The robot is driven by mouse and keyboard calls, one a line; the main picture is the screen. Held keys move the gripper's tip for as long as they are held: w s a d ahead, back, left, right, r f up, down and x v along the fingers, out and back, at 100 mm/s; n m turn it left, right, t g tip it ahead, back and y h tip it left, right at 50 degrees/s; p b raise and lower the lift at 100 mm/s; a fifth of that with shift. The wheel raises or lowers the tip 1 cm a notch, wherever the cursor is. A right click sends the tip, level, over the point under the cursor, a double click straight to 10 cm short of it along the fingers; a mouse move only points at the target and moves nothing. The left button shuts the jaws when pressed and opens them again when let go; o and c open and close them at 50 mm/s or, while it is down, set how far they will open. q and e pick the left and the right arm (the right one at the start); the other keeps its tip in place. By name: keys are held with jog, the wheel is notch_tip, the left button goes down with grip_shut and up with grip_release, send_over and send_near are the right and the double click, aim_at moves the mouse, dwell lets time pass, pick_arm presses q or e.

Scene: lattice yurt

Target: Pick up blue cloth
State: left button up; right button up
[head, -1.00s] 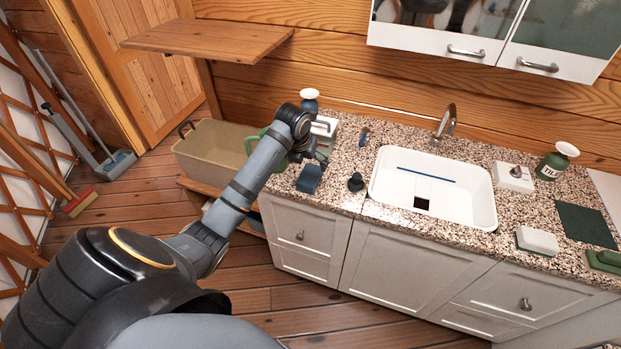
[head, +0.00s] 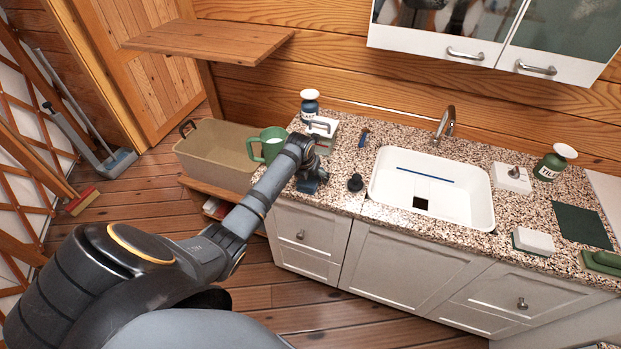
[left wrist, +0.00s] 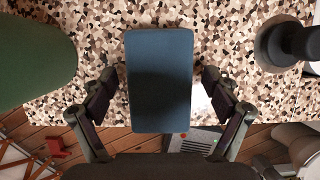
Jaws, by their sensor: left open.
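The blue cloth (head: 308,187) lies at the left front of the speckled counter, partly hidden by my left gripper (head: 314,168). In the left wrist view the cloth (left wrist: 159,80) is a flat dark blue rectangle, its near end reaching past the counter edge. My left gripper (left wrist: 160,88) is open, with one finger on each side of the cloth and a gap between each finger and the cloth. A shadow falls on the cloth. My right gripper is not in view.
A green mug (head: 268,146) stands left of the cloth, near a beige tub (head: 215,155). A black stopper-like object (head: 355,183) is to the right, before the white sink (head: 445,205). A blue bottle (head: 310,106) and a white box (head: 321,127) stand behind.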

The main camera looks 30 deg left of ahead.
pick_arm(q)
jog(key=shift+s, duration=0.1)
jog(key=shift+f, duration=0.2)
dwell(0.4)
jog(key=shift+c, duration=0.3)
jog(key=c, duration=1.2)
jog(key=shift+o, duration=0.2)
